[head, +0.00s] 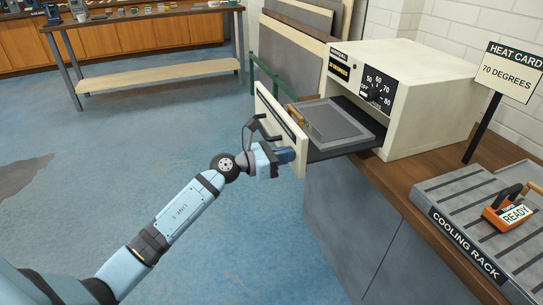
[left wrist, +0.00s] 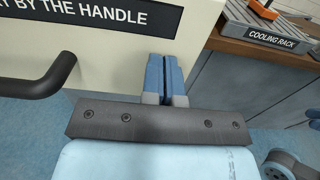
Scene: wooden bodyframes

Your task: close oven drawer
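The oven (head: 415,85) is a cream box with a temperature dial, standing on the wooden counter. Its drawer (head: 278,125) is pulled well out toward the left, and a grey tray (head: 335,122) with a wooden handle lies in it. The drawer's cream front also fills the upper left of the left wrist view (left wrist: 75,62), with a dark bar handle (left wrist: 35,82). My left gripper (head: 285,156) is at the lower right part of the drawer front, beside the handle. Its blue fingers (left wrist: 165,75) are together with nothing seen between them. Whether they touch the panel is unclear.
A workbench (head: 155,75) stands at the back left. The blue floor between is clear.

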